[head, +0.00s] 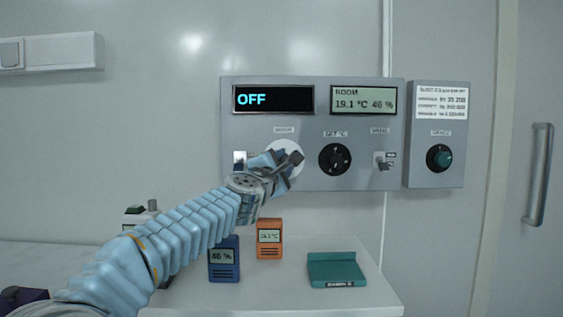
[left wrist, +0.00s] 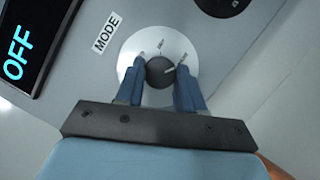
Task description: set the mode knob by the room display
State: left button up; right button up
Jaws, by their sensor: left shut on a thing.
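The mode knob (left wrist: 160,71) is a dark round knob on a pale disc under the MODE label, seen in the left wrist view. My left gripper (left wrist: 161,75) has its two blue fingers on either side of the knob and is shut on it. In the head view my left gripper (head: 284,162) covers most of the knob on its pale disc (head: 283,147). The room display (head: 363,100) reads ROOM, 19.1 °C and 46 %. The mode display (head: 265,98) reads OFF in cyan. My right gripper is not in view.
A SET °C knob (head: 335,159) and a toggle switch (head: 383,163) sit right of the mode knob.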

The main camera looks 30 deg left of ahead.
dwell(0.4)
pick_arm(q)
jog(key=o, duration=1)
jog(key=shift+o, duration=0.2)
jog(key=v, duration=1.4)
jog(key=shift+b, duration=0.3)
jog(key=shift+w, duration=0.1)
